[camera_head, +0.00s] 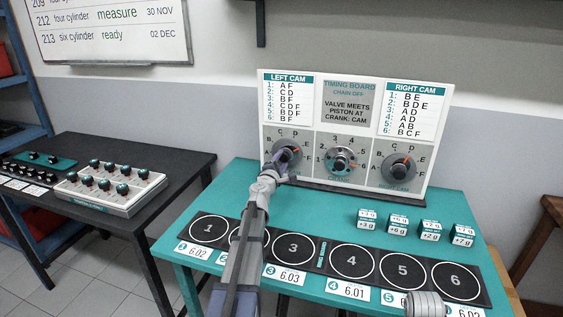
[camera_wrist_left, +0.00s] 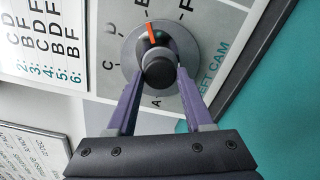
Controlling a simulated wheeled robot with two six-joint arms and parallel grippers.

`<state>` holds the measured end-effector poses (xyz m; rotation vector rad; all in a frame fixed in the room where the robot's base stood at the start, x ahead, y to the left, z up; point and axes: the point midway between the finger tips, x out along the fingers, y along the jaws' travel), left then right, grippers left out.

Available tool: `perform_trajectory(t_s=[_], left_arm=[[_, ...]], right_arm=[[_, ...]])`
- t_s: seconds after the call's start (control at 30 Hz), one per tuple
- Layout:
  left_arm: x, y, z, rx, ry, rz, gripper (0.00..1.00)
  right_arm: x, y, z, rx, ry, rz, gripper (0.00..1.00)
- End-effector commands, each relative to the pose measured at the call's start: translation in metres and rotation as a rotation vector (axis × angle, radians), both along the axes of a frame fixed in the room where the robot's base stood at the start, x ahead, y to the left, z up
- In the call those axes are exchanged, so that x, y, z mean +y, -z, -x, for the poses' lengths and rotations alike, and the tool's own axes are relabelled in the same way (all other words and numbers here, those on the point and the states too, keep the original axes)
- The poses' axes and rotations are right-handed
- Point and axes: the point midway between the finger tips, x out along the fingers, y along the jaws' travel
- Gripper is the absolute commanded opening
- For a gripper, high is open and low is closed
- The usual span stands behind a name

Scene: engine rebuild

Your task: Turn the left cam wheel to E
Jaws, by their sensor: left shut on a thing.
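The left cam wheel (camera_head: 287,154) is a grey dial with a dark centre knob on the upright timing board (camera_head: 372,207), under the LEFT CAM list. My left gripper (camera_head: 280,160) reaches it from below and partly covers it. In the left wrist view, the wheel (camera_wrist_left: 160,55) is seen turned sideways, with the purple fingers of my gripper (camera_wrist_left: 160,78) on either side of the knob. The gripper is shut on the knob. The wheel's orange pointer (camera_wrist_left: 151,33) points toward the letter E (camera_wrist_left: 143,3).
A middle crank dial (camera_head: 340,160) and a right cam wheel (camera_head: 399,170) sit farther right on the board. Small labelled blocks (camera_head: 398,223) stand on the teal table, behind numbered round pads (camera_head: 351,261). A dark side table (camera_head: 150,158) with a knobbed box stands left.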

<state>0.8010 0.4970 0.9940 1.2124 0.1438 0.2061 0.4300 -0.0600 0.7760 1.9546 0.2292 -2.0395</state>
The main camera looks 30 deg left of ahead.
Motion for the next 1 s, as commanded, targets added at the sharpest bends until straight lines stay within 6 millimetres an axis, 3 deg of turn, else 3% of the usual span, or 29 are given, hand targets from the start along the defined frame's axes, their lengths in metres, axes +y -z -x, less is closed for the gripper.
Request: perform_trajectory(t_s=[0.37, 0.4, 0.67, 1.0], left_arm=[[-0.0007, 0.0002, 0.0002, 0.002, 0.001, -0.005, 0.0], [-0.0007, 0.0002, 0.0003, 0.002, 0.001, -0.005, 0.53], [-0.0004, 0.0002, 0.0001, 0.001, 0.001, -0.004, 0.82], [-0.001, 0.0001, 0.0031, 0.001, 0.0, -0.003, 0.82]], right_arm=[[0.0, 0.0002, 0.0, 0.0, 0.0, 0.0, 0.5], [0.0, 0.0002, 0.0, 0.0, 0.0, 0.0, 0.5], [0.0, 0.0001, 0.0, 0.0, 0.0, 0.0, 0.5], [0.0, 0.0001, 0.0, 0.0, 0.0, 0.0, 0.5]])
